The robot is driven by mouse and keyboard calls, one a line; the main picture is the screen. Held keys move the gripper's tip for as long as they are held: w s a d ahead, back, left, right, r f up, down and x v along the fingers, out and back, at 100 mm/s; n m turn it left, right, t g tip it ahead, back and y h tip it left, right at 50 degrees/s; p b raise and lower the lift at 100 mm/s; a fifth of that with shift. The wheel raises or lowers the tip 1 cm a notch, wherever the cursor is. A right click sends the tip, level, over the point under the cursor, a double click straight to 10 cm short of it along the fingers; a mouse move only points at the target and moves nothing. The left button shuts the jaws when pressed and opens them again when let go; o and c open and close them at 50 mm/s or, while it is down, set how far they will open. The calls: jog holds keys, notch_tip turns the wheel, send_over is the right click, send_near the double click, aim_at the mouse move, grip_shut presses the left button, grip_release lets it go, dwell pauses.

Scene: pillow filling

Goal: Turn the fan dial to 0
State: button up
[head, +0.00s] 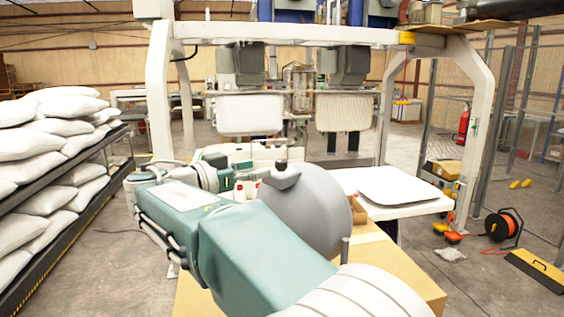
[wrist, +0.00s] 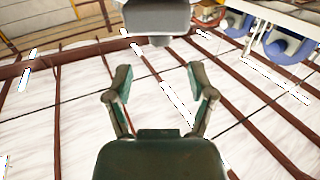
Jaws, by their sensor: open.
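No fan dial can be made out in either view. A white unit with small red and green parts (head: 247,187) stands behind my arm in the head view, too small and partly covered to tell whether it carries a dial. My gripper (wrist: 158,78) is open and empty in the wrist view, its two dark fingers spread apart. The wrist view looks toward the pale ceiling with its brown beams, and a grey machine part (wrist: 157,15) shows beyond the fingers. In the head view my teal arm crosses the middle, and the gripper cannot be clearly picked out.
White pillows (head: 38,143) are stacked on a rack at the left. A large white frame (head: 159,90) spans the middle, with two white panels (head: 249,114) (head: 343,112) hanging inside. A white table (head: 425,209) stands right of my arm.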

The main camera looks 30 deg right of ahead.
aim_at(280, 162)
jog(key=d, duration=0.2)
jog(key=w+d, duration=0.1)
jog(key=d, duration=0.3)
jog(key=shift+w+d, duration=0.25)
jog(key=shift+d, duration=0.05)
jog(key=shift+d, duration=0.1)
grip_shut()
